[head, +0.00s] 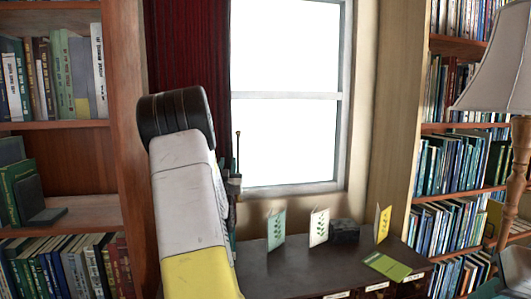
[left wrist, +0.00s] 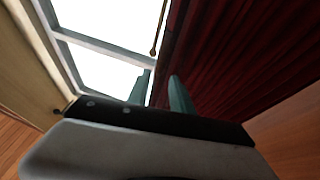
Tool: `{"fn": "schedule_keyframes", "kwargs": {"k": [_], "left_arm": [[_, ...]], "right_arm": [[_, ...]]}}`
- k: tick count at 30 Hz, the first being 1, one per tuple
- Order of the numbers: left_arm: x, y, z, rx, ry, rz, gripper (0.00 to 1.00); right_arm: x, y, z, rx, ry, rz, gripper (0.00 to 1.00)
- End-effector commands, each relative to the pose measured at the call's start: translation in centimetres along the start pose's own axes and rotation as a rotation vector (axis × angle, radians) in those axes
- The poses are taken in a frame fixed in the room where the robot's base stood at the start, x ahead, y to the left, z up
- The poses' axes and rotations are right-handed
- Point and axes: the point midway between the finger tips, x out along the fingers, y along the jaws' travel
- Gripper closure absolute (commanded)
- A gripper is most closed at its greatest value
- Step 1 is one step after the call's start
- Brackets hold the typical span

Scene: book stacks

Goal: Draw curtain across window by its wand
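The dark red curtain (head: 217,50) hangs in folds along the left side of the bright window (head: 285,60). In the left wrist view the curtain (left wrist: 235,50) fills the right and the window (left wrist: 105,75) is at left. The wand (left wrist: 159,28), a thin golden rod, hangs at the curtain's edge; its lower end shows ahead of the fingertips, apart from them. My left gripper (left wrist: 160,77) is open, with its teal fingers spread and nothing between them. In the head view my left arm hides most of this gripper (head: 235,182). My right gripper is not in view.
A dark cabinet (head: 300,267) below the window bears several upright cards, a dark box (head: 345,231) and a green booklet (head: 387,266). Bookshelves (head: 60,125) flank the window. A lamp (head: 500,65) stands at right.

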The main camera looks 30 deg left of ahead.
Motion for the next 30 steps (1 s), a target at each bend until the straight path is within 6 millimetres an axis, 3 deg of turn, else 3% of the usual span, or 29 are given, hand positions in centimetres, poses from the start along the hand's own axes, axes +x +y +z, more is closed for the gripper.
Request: {"fn": "schedule_keyframes", "kwargs": {"k": [15, 26, 30], "left_arm": [[6.9, 0.0, -0.1, -0.002, 0.002, -0.001, 0.73], [7.6, 0.0, -0.1, -0.001, 0.001, 0.000, 0.73], [7.5, 0.0, -0.1, -0.001, 0.001, 0.000, 1.00]], "right_arm": [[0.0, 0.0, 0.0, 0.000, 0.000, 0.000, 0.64], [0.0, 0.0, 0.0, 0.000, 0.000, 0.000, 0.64], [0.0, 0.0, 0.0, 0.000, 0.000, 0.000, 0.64]]}}
